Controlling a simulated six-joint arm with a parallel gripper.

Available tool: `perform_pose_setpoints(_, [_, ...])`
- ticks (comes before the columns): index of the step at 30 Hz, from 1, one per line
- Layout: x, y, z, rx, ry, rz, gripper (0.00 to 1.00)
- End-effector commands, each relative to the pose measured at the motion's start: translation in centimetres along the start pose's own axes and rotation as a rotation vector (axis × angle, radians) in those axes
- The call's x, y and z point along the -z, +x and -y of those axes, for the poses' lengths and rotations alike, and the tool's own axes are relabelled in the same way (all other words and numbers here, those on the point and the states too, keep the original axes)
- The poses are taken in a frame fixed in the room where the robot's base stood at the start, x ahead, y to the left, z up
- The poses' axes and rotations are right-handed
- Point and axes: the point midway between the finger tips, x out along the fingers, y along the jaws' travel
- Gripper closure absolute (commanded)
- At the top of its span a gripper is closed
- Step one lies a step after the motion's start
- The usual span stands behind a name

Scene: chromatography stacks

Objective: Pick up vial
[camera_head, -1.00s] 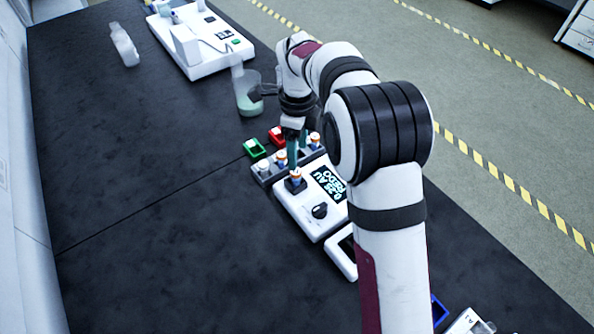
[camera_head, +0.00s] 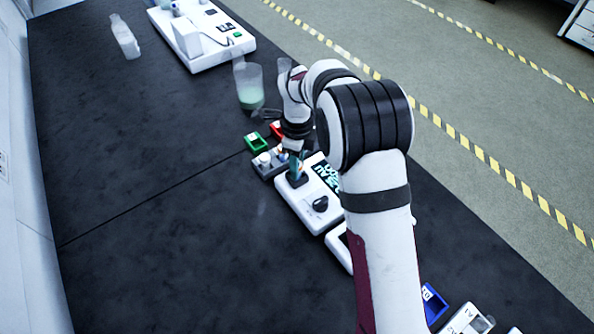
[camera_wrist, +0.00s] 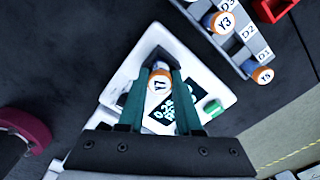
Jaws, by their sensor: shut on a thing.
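A vial (camera_wrist: 159,82) with a white cap marked Y7 and an orange band is between my fingers in the wrist view. My gripper (camera_wrist: 160,72) is shut on it, with one teal finger on each side. In the head view my gripper (camera_head: 296,166) is at the dark socket (camera_head: 298,181) of a white reader (camera_head: 293,205), and the fingers mostly hide the vial. I cannot tell whether the vial's base is still in the socket. The reader's display and green button (camera_wrist: 212,106) show beside the fingers in the wrist view.
A grey rack (camera_wrist: 225,52) with vials, including Y3 (camera_wrist: 219,22), stands close beside the reader. A green tray (camera_head: 257,142) and a red tray (camera_head: 277,130) lie behind it. A beaker (camera_head: 249,88) of green liquid stands further back.

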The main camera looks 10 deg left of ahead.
Motion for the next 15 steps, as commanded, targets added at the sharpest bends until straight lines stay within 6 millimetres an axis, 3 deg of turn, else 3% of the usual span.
perform_pose_setpoints(11, [-0.01, -0.07, 0.01, 0.000, 0.000, 0.000, 1.00])
perform_pose_setpoints(15, [-0.04, -0.98, 0.06, 0.001, -0.001, 0.001, 1.00])
